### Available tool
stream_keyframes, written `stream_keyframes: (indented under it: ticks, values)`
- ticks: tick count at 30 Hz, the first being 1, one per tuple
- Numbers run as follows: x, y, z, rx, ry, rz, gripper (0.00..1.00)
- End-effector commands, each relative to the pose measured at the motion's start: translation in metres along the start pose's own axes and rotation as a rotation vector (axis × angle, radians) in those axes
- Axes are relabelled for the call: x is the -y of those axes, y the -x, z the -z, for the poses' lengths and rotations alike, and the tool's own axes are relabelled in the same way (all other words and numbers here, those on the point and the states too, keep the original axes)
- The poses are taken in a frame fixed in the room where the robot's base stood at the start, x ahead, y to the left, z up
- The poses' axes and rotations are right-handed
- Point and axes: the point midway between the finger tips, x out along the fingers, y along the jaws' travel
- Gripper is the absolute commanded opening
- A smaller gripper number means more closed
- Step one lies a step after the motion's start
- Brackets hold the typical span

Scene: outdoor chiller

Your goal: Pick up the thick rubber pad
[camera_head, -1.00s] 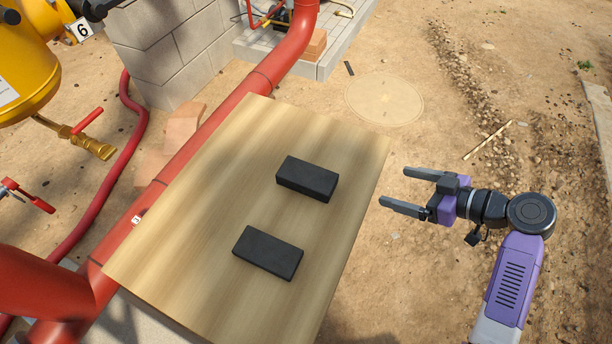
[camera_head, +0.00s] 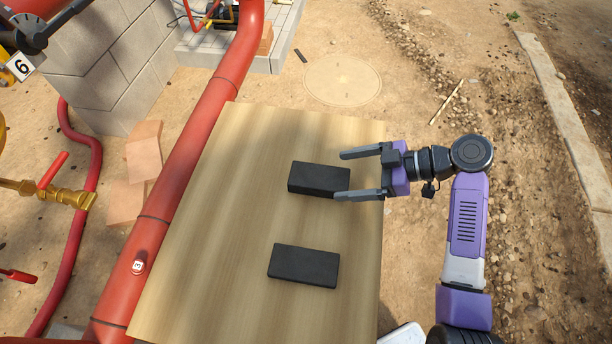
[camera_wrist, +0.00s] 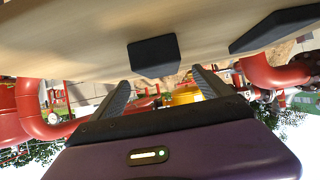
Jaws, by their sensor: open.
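Two black rectangular pads lie on a light wooden board (camera_head: 225,215). The far pad (camera_head: 318,178) shows a taller side face and looks the thicker; the near pad (camera_head: 304,265) looks thinner. My gripper (camera_head: 340,175) is open and empty, pointing left, with its fingertips around the right end of the far pad in the head view. Its height above the board is hard to tell. In the upside-down wrist view, the thick pad (camera_wrist: 154,57) appears ahead between the fingers, apart from them, and the thin pad (camera_wrist: 275,28) lies to the right.
A large red pipe (camera_head: 190,160) runs along the board's left side. Yellow valve fittings (camera_head: 50,192), a block wall (camera_head: 110,65) and loose bricks (camera_head: 140,150) stand beyond it. Bare dirt lies to the right. The board between the pads is clear.

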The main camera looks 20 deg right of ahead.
Motion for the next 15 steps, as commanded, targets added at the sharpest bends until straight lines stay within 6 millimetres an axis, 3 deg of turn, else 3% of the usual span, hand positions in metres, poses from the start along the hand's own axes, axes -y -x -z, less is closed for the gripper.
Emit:
stream_keyframes:
  ticks: [15]
  values:
    - [0.001,-0.059,0.000,0.001,-0.001,0.003,0.89]
